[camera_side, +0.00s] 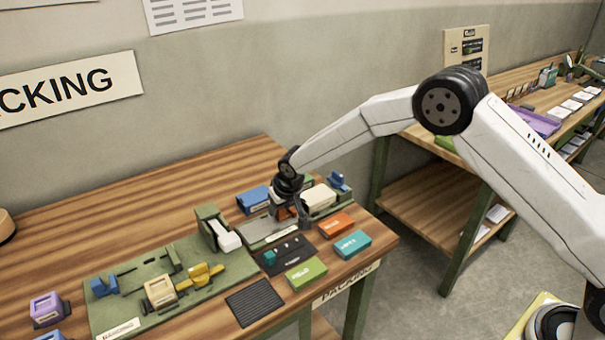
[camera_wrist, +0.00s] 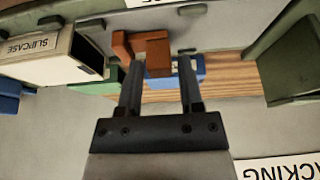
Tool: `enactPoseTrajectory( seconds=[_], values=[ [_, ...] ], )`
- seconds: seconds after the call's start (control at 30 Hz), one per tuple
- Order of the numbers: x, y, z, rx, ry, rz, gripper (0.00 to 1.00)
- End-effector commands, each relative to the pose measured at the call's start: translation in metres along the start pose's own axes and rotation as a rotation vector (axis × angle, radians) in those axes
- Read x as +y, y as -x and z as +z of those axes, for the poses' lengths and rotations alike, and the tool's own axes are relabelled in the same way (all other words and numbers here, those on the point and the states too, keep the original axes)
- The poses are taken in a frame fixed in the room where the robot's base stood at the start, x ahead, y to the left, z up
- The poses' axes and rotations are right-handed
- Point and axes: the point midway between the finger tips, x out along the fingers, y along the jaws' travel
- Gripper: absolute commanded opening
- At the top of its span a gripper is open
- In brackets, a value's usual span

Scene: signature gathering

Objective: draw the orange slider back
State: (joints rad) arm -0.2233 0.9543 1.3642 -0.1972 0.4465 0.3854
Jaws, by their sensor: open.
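The orange slider (camera_wrist: 150,48) shows in the wrist view as an upright block with a smaller orange block at its left. It stands on a grey plate (camera_wrist: 200,32). My gripper (camera_wrist: 160,64) is open, its two dark fingers pointing at the slider. The fingertips lie to either side of the slider's near face in the picture; I cannot tell whether they touch it. In the side view the slider (camera_side: 282,212) is partly hidden behind my gripper (camera_side: 291,218), which is low over the plate.
A cream slipcase (camera_wrist: 40,52) stands left of the slider in the wrist view. A green upright block (camera_wrist: 290,58) stands to the right. A blue block (camera_side: 253,200) lies behind the plate. Orange (camera_side: 337,223), teal (camera_side: 353,243) and green (camera_side: 306,274) blocks lie in front.

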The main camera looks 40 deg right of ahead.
Motion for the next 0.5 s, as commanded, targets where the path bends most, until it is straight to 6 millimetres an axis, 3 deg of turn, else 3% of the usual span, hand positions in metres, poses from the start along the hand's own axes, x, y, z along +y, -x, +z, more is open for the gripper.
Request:
enactPoseTrajectory(
  seconds=[0.3,0.33,0.47,0.5],
  values=[
    [0.0000,-0.0020,-0.0002,0.001,0.000,0.000,0.47],
    [0.0000,-0.0020,-0.0002,0.001,0.000,0.000,0.44],
    [0.0000,-0.0020,-0.0001,0.001,0.000,0.000,0.03],
    [0.0000,-0.0020,-0.0001,0.001,0.000,0.000,0.00]
  ],
)
